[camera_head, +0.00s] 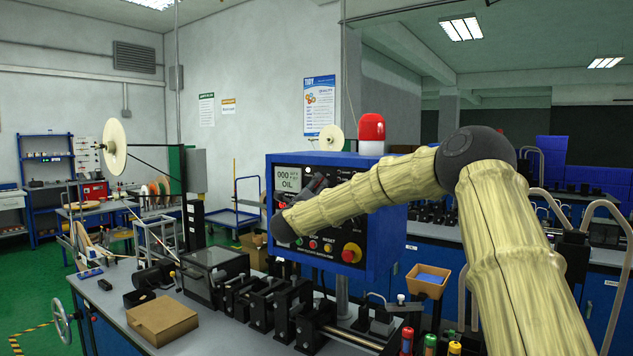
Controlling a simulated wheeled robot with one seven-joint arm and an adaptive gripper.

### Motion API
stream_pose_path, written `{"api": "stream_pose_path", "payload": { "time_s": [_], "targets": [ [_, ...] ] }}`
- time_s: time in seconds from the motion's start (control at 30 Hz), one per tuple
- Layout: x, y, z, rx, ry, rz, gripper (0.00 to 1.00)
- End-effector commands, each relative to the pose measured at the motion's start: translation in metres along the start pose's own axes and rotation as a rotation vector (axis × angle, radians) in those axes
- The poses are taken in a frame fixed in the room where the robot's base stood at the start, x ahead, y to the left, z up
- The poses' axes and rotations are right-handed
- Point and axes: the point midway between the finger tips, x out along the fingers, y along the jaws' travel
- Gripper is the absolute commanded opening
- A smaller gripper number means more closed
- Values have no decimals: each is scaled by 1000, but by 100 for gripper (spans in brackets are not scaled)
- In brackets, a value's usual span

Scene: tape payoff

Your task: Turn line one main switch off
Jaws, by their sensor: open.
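A blue control box (385,225) stands on a post above the bench, with a dark panel facing me. A red knob on a yellow base (351,252) sits at the panel's lower right; I cannot read whether it is the line one main switch. Small buttons (313,244) lie in a row to its left, under "STOP" and "RESET" lettering. My forearm crosses in front of the panel. Part of the panel is hidden.
A red beacon (371,130) tops the box. Below, the grey bench (118,295) carries black machine blocks (262,305), a clear-lidded case (213,268) and a cardboard box (162,320). An orange bin (427,281) is at right. Green floor (30,290) is open at left.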

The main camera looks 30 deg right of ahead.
Motion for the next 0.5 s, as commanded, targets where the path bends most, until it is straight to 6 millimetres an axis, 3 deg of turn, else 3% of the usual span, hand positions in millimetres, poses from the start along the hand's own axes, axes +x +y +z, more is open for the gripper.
{"api": "stream_pose_path", "payload": {
  "time_s": [0.2,0.5],
  "targets": [
    [24,-1,1,0,1,-1,64],
    [32,0,0,0,0,0,64]
  ]
}}
